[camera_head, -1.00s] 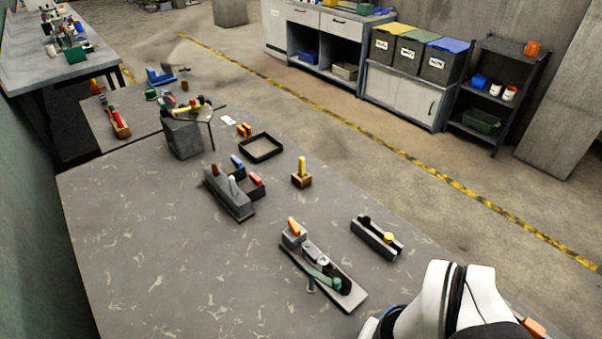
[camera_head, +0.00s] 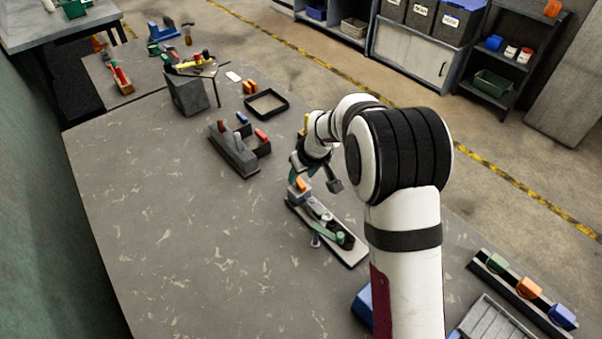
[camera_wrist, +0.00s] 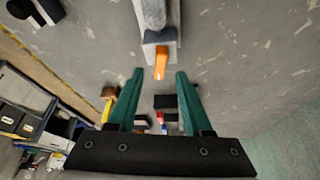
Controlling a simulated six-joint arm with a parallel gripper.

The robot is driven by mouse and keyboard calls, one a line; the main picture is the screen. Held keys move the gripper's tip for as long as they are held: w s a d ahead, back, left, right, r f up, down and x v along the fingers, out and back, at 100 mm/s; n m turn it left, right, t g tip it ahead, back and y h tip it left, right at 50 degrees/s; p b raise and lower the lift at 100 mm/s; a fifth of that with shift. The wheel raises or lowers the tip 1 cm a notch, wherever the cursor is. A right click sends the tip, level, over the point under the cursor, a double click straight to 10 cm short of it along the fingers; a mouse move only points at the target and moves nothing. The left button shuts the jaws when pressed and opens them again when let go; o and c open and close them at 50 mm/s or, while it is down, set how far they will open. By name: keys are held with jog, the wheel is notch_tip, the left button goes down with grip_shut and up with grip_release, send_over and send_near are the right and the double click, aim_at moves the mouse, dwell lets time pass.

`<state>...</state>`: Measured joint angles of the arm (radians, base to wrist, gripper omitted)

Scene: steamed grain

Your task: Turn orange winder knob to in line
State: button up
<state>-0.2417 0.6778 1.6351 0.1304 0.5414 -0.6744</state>
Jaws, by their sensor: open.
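The orange winder knob (camera_head: 303,184) sits on a grey block at the far end of a long, narrow fixture (camera_head: 347,252) on the table. My gripper (camera_head: 313,178) hangs low by that end, pointing down, and partly blocks the view there. In the wrist view, the orange knob (camera_wrist: 160,64) shows just ahead of the gap between my two green fingers, near its middle. The gripper (camera_wrist: 158,76) is open, with nothing between its fingers. Whether a finger touches the knob cannot be told.
The fixture also carries a green lever (camera_head: 325,235). A grey block with coloured handles (camera_head: 233,150) stands behind left, and a dark square tray (camera_head: 267,104) lies farther back. A rack with coloured pieces (camera_head: 525,290) is at front right. The table's left is clear.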

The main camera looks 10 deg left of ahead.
aim_at(299, 180)
jog(key=shift+x, duration=1.5)
grip_shut()
